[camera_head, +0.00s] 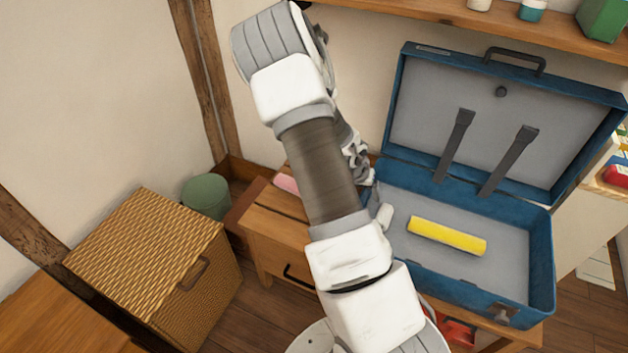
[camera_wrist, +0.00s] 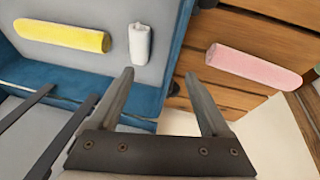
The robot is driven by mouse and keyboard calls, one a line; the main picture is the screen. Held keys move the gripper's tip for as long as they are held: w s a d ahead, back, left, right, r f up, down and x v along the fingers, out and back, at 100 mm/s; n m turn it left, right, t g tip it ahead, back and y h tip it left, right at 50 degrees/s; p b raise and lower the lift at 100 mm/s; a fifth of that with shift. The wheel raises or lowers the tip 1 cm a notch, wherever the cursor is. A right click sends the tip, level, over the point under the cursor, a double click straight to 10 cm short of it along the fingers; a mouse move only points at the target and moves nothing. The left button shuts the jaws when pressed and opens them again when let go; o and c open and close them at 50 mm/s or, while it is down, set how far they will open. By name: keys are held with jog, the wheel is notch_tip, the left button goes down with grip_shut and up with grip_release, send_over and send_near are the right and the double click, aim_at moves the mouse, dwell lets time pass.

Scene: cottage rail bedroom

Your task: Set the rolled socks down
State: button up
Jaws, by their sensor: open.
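A small white roll, which looks like the rolled socks (camera_wrist: 140,43), lies on the grey floor of the blue open suitcase (camera_head: 540,250). In the head view it shows partly beside my arm (camera_head: 385,214). My gripper (camera_wrist: 158,75) is open and empty, with clear space between its fingers. In the wrist view the roll lies just beyond the left fingertip, apart from it. In the head view my arm hides most of the gripper. The suitcase also shows in the wrist view (camera_wrist: 65,78).
A yellow roll (camera_head: 447,236) lies in the suitcase. A pink roll (camera_wrist: 253,66) lies on the wooden bench (camera_head: 275,225) beside it. The raised lid (camera_head: 440,90) and its two straps stand behind. A wicker hamper (camera_head: 150,240) and green bin (camera_head: 206,196) stand left.

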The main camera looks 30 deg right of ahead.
jog(key=a+r+n+t+y, duration=0.35)
jog(key=a+r+y, duration=0.25)
jog(key=a+r, duration=1.45)
jog(key=s+a+r+n+h, duration=0.1)
jog(key=s+a+r+n, duration=0.1)
jog(key=s+r, duration=0.4)
jog(key=s+a+r+n, duration=0.3)
jog(key=s+r, duration=0.4)
jog(key=s, duration=0.5)
jog(key=shift+s+r+n+t+h, duration=0.15)
jog(key=shift+r+n+t+h, duration=0.2)
jog(key=shift+n+h, duration=0.1)
jog(key=shift+r, duration=0.1)
notch_tip(320, 180, up, 13)
jog(key=p, duration=1.3)
jog(key=shift+r+p, duration=0.2)
jog(key=shift+p, duration=0.1)
jog(key=shift+d+f, duration=0.1)
jog(key=shift+f, duration=0.05)
jog(key=c, duration=0.5)
jog(key=shift+d, duration=0.1)
